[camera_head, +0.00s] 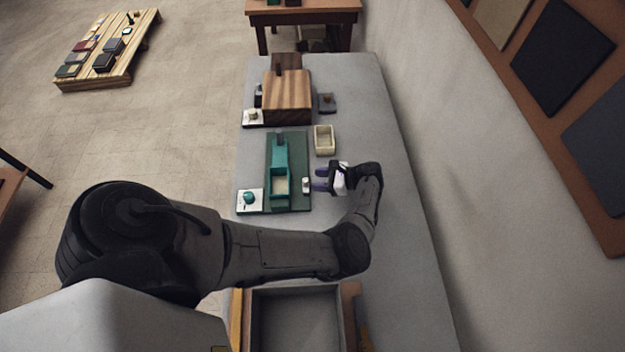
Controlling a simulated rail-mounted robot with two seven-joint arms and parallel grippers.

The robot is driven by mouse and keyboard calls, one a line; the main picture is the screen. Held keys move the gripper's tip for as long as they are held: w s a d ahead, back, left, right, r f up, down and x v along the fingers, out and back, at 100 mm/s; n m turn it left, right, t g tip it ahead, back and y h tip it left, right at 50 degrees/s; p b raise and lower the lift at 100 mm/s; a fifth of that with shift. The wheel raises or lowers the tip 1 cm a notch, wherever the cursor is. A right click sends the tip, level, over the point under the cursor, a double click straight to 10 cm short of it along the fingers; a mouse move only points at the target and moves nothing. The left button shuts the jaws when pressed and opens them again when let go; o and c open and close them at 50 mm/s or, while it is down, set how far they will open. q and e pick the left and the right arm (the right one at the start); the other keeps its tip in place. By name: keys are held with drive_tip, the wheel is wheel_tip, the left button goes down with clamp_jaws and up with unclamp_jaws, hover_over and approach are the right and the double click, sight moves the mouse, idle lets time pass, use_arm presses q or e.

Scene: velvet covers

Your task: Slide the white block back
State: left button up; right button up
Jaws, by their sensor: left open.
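A small white block (306,185) stands at the right edge of a dark green board (299,150). My left gripper (319,179) is just right of the block, with its purple-tipped fingers pointing left towards it. The fingers are apart and nothing shows between them. A small gap seems to lie between the fingertips and the block, but contact is hard to judge at this size. My right gripper is not in view.
The board carries a teal fixture (280,160) with a pale recess. A white plate with a teal knob (249,199) is at its left. A cream tray (324,139) lies behind my gripper, a wooden block (288,97) farther back. An open drawer-like box (295,320) is in front.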

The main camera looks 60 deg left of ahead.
use_arm(q)
drive_tip(key=b+v, duration=0.1)
drive_tip(key=v, duration=0.9)
drive_tip(key=shift+w+d+b, duration=0.25)
drive_tip(key=shift+b, duration=0.05)
